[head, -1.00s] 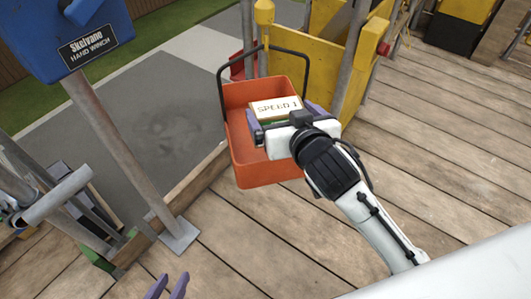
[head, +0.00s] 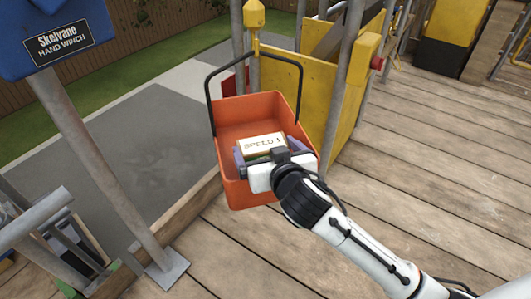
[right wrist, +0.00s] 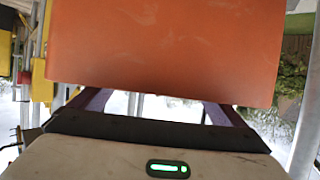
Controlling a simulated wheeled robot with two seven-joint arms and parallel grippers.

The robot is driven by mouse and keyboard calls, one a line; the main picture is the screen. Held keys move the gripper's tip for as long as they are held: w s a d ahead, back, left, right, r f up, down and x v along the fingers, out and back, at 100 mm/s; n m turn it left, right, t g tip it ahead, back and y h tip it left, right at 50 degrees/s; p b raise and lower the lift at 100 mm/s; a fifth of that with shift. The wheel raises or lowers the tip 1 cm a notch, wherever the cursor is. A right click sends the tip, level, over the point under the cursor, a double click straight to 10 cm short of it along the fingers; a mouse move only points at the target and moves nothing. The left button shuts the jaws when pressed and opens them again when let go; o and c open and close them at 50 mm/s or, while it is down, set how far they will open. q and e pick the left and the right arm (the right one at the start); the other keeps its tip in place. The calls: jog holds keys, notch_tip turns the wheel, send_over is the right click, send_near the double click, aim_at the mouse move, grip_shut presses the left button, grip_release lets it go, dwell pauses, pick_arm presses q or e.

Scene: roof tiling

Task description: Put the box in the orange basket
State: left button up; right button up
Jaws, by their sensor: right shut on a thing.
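The box (head: 262,143) is small and pale, with "SPEED 1" printed on its face. My right gripper (head: 267,153) is shut on it, with purple fingers at its sides. The orange basket (head: 237,196) hangs by a black handle. The box shows against the basket's open inside, over its right part; I cannot tell whether it touches the floor or a wall. In the right wrist view the basket's orange wall (right wrist: 165,45) fills the upper middle and hides the fingertips and box. My left gripper is out of view.
A blue hand winch (head: 55,35) on a grey post stands at left. A yellow panel (head: 325,85) and metal poles stand close to the basket's right. The plank deck (head: 430,180) at right is clear. A wooden edge board runs below the basket.

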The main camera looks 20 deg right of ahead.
dwell(0.3)
jog(key=o, duration=1.4)
jog(key=shift+f, duration=0.15)
jog(key=shift+s+a+r, duration=0.1)
jog(key=shift+s+r, duration=0.15)
jog(key=shift+r, duration=0.05)
jog(key=p+v, duration=0.3)
jog(key=v, duration=0.8)
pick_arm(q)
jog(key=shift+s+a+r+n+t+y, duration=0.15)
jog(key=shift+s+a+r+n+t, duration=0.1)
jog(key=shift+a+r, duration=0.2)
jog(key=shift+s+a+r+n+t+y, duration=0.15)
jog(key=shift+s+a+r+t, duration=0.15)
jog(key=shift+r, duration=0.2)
pick_arm(e)
jog(key=s+f+n+g+y, duration=0.1)
jog(key=s+f+g+y, duration=0.1)
jog(key=s+f, duration=0.5)
jog(key=s+a+f+n+g+y, duration=0.1)
jog(key=s+f, duration=0.6)
jog(key=f, duration=0.5)
jog(key=shift+s+a+g+y, duration=0.3)
jog(key=shift+g+y, duration=0.1)
